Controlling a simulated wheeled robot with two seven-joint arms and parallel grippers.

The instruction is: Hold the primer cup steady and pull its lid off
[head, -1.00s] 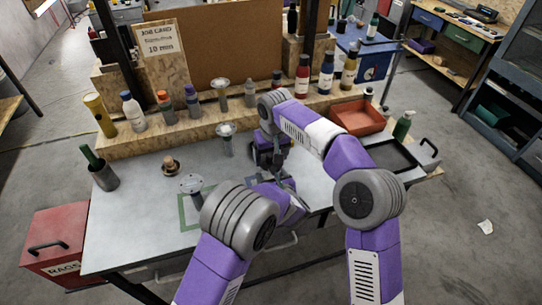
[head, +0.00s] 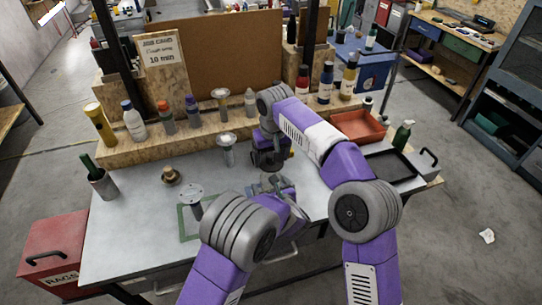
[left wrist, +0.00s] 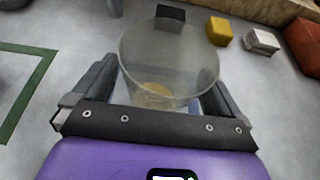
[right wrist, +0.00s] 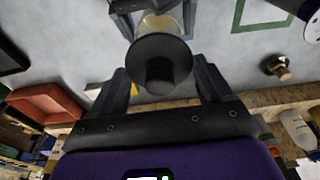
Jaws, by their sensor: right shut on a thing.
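The primer cup (left wrist: 185,75) is clear, with yellowish stuff low inside, and stands between the fingers of my left gripper (left wrist: 160,88). I cannot tell whether both fingers press on it. Its mouth looks uncovered in the left wrist view. My right gripper (right wrist: 163,80) is shut on the lid (right wrist: 145,50), a dark round piece with a dark knob. In the right wrist view the lid overlaps the cup (right wrist: 160,22), which lies beyond it. In the head view my left gripper (head: 272,184) is just below my right gripper (head: 270,163); the cup is hardly visible there.
A green outlined square (head: 183,222) on the bench (head: 130,235) lies left of my left arm. A funnel-like metal piece (head: 227,145), a brass piece (head: 171,174) and a bottle holder (head: 103,184) stand nearby. A red-orange tray (head: 358,126) lies right.

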